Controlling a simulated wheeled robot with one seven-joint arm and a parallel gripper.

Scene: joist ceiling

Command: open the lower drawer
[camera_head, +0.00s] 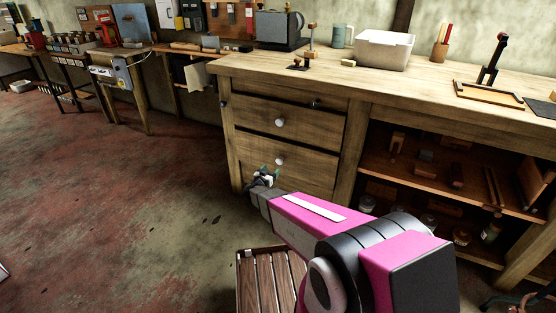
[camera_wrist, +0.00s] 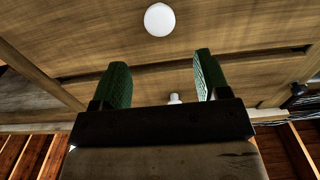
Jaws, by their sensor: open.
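The lower drawer (camera_head: 305,172) is a wooden front at the left end of the workbench, and looks shut. Its round white knob (camera_head: 280,160) also shows large at the top of the wrist view (camera_wrist: 160,19), which appears upside down. My gripper (camera_head: 265,178) is just in front of the drawer, slightly below and left of the knob in the head view. The upper drawer (camera_head: 310,122) also looks shut. Its white knob (camera_head: 279,122) shows smaller in the wrist view, partly hidden behind my gripper.
The workbench top (camera_head: 300,72) carries a white bin (camera_head: 382,50) and tools. Dark knobs (camera_head: 223,104) sit near the top of the drawer unit. Open shelves (camera_head: 450,165) are on the right. A slatted wooden crate (camera_head: 268,285) stands on the floor below my arm.

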